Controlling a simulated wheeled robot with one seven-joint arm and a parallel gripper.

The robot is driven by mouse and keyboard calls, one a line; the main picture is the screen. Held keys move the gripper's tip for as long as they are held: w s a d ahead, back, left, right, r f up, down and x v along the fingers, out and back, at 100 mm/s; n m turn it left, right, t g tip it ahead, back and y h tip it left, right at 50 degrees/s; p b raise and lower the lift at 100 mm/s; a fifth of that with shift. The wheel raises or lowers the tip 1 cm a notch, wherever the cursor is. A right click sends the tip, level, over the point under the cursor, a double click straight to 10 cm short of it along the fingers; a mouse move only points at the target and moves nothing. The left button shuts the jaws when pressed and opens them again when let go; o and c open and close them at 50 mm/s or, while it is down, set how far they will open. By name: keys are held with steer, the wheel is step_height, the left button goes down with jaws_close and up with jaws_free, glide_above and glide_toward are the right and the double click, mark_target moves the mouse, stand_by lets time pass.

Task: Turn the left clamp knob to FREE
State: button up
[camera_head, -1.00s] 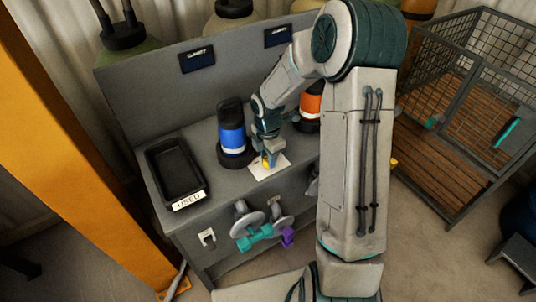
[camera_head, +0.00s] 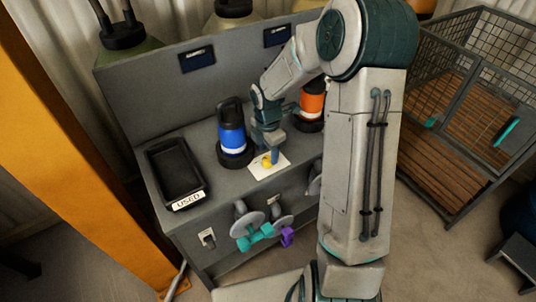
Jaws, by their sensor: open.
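A small yellow knob (camera_head: 266,161) sits on a white plate (camera_head: 258,173) on the grey bench top, between a blue canister and an orange one. It looks like the clamp knob, but I cannot read any FREE mark or tell which way it is turned. My gripper (camera_head: 274,157) points down at the knob's right side, just beside and above it, with its jaws open. I cannot tell whether a finger touches the knob. My arm hides the bench to the right, so another knob there cannot be seen.
The blue canister (camera_head: 232,136) stands close left of my gripper, the orange canister (camera_head: 311,103) right behind it. A black tray (camera_head: 153,164) labelled USED lies at left. Teal (camera_head: 254,238) and purple (camera_head: 287,236) handles stick out from the bench front. A wire cage (camera_head: 463,110) stands at right.

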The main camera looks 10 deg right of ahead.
mark_target(268, 159)
step_height(268, 159, up, 11)
stand_by(0.7)
steer(key=s+r+m+t, duration=0.1)
steer(key=s+r+m, duration=0.2)
steer(key=s+m, duration=0.7)
steer(key=s+r+m+t, duration=0.2)
steer(key=s+r+m, duration=0.1)
steer(key=s+m, duration=0.8)
steer(key=shift+s+r+m, duration=0.3)
steer(key=shift+r+m, duration=0.05)
steer(key=shift+m, duration=0.15)
